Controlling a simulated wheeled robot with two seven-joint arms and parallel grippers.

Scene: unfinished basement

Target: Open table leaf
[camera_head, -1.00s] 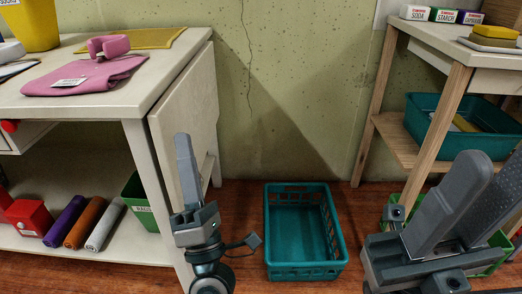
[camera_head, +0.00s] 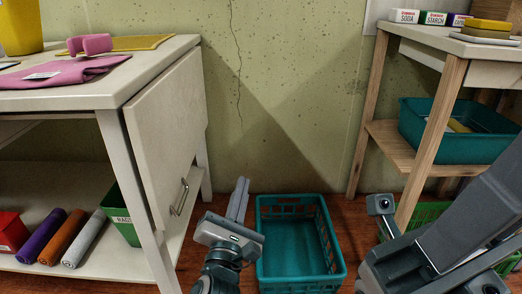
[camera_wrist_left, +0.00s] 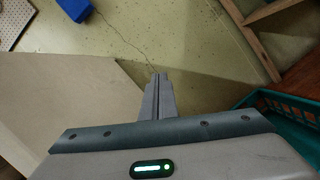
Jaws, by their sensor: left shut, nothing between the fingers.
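The table leaf (camera_head: 165,130) is a pale panel hanging down at the right end of the white table (camera_head: 85,97), tilted slightly. A metal handle (camera_head: 180,197) is on its outer face, near the lower edge. My left gripper (camera_head: 239,192) is shut and empty, fingers pointing up, to the right of the handle and apart from it. In the left wrist view its closed fingers (camera_wrist_left: 160,85) point at the wall, and a pale board, likely the leaf (camera_wrist_left: 70,95), lies to their left. My right gripper (camera_head: 480,215) is large and partly cut off at the right; its jaw gap is unclear.
A teal crate (camera_head: 338,268) stands on the floor just right of my left gripper. A wooden shelf unit (camera_head: 433,140) with a teal bin (camera_head: 478,150) is at the right. A pink cloth (camera_head: 70,72) lies on the table. The wall between is bare.

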